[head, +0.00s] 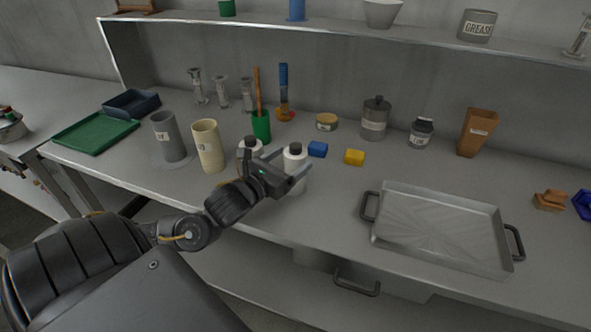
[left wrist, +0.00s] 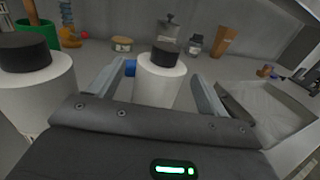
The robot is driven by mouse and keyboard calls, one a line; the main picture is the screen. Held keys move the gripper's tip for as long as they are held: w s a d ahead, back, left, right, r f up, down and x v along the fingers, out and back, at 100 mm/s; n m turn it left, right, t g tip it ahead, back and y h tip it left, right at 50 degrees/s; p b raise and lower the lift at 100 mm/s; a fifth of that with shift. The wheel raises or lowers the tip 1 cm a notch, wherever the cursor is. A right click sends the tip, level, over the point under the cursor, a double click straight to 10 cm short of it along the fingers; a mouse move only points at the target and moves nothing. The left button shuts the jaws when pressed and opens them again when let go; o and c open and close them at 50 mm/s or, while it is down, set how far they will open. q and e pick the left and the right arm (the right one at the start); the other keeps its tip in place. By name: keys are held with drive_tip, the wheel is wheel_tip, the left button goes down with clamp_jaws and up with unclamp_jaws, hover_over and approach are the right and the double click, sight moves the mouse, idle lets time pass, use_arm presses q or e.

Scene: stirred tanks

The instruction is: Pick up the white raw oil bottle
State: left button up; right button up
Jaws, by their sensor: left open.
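Two white bottles with black caps stand close together on the bench. The right one (head: 296,158) is at my left gripper (head: 294,172). In the left wrist view this bottle (left wrist: 158,82) stands upright between the two open fingers (left wrist: 160,88), with a gap on each side. The other white bottle (head: 251,148) is just to the left, partly hidden by my gripper in the head view. It also shows large at the left of the left wrist view (left wrist: 35,90), outside the fingers. No label is readable on either bottle. My right gripper is out of view.
A blue block (head: 318,149) and a yellow block (head: 354,157) lie behind and right. A metal tray (head: 440,229) fills the bench's right front. A cream cup (head: 208,146), grey cup (head: 169,137) and green holder (head: 261,127) stand left. A shelf (head: 340,34) runs above.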

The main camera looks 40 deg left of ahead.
sight(300, 154)
use_arm(q)
drive_tip(key=w+p, duration=0.1)
drive_tip(key=w, duration=0.2)
drive_tip(key=shift+w, duration=0.7)
drive_tip(key=shift+c, duration=1)
drive_tip(key=c, duration=1.1)
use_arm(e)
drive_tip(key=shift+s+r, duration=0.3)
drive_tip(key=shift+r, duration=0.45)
